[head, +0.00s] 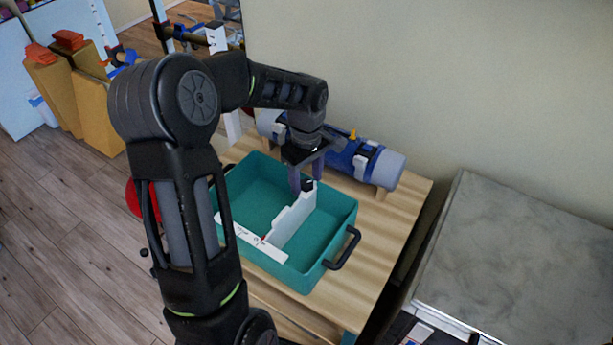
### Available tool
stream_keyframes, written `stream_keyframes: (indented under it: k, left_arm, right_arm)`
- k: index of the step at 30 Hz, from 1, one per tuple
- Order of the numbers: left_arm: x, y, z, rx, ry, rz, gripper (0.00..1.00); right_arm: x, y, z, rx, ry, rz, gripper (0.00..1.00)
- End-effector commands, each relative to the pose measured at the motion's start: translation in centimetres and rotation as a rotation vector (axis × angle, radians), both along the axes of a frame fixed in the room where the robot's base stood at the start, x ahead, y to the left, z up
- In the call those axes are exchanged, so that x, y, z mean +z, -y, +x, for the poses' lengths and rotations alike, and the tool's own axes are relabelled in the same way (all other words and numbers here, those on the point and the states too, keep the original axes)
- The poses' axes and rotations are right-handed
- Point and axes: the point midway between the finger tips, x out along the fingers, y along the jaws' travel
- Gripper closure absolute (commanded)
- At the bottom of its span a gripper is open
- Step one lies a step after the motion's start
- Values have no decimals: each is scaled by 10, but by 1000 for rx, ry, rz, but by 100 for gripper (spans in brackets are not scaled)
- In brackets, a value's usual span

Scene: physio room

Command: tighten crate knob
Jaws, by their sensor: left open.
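The teal crate (335,225) stands on a wooden table and has a black handle at its right end. A white divider (290,222) stands inside it, running from the near wall toward the far wall. A small black knob (307,186) sits at the divider's far end. A white scale strip (250,243) with a red mark lies along the crate's near wall. My left gripper (306,178) points down over the far wall, open, with its fingers around or just beside the knob. I cannot tell whether they touch it. My right gripper is out of view.
A blue and grey cylinder (385,168) lies on wooden supports behind the crate, close to my left wrist. The wooden table (395,225) has free room right of the crate. A grey padded bench (530,260) stands at the right. A wall rises behind.

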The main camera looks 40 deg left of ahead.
Motion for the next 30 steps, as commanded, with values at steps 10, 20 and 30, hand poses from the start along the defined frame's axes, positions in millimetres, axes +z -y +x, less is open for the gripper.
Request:
stream_keyframes:
  k: [10, 20, 30]
  left_arm:
    - [0, 0, 0, 0, 0, 0, 63]
    - [0, 0, 0, 1, 0, 0, 90]
    - [1, 0, 0, -1, 1, 0, 100]
  right_arm:
    - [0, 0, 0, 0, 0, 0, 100]
    - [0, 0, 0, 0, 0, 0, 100]
    - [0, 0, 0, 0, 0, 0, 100]
